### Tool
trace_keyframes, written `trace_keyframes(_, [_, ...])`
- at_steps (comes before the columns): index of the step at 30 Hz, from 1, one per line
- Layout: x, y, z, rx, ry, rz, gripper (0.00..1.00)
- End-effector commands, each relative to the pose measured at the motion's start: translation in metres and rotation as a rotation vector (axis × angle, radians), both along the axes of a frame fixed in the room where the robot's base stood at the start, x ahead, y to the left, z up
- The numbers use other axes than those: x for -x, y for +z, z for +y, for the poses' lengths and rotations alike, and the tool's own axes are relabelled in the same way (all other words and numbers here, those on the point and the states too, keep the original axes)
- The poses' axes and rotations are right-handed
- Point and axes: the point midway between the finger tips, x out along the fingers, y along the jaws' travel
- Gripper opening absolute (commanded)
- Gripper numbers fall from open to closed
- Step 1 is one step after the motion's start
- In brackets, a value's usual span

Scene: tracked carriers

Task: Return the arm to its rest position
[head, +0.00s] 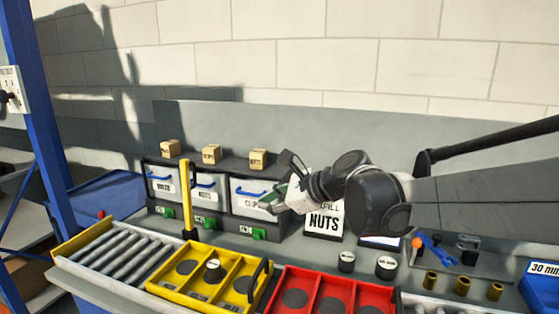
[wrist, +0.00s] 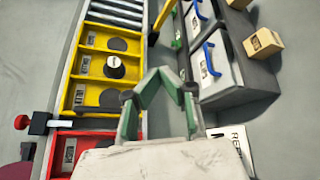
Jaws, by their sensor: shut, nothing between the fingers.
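My gripper (head: 274,201) is at the end of my arm, in front of the right side of the drawer unit in the head view. In the wrist view my gripper's green fingers (wrist: 158,76) come together with nothing between them. It hangs above the bench, apart from the drawers and the carriers. My dark grey arm reaches in from the right and hides part of the "REFILL NUTS" sign (head: 324,222).
A drawer unit (head: 205,203) has boxes on top. A yellow carrier (head: 262,295), with one jar in it, and a red carrier (head: 280,272) stand in front. A yellow post (head: 186,198) rises near the rollers (head: 115,250). Two jars (head: 386,267) stand right.

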Motion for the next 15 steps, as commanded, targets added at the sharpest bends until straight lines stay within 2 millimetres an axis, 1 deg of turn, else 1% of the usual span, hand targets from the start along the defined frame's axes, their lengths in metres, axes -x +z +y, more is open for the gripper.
trace_keyframes(1, [0.015, -0.001, -0.012, 0.074, 0.024, -0.051, 0.00])
trace_keyframes(8, [0.074, -0.016, -0.063, 0.438, 0.178, -0.277, 0.00])
trace_keyframes(15, [0.137, -0.038, -0.119, 0.819, 0.390, -0.463, 0.00])
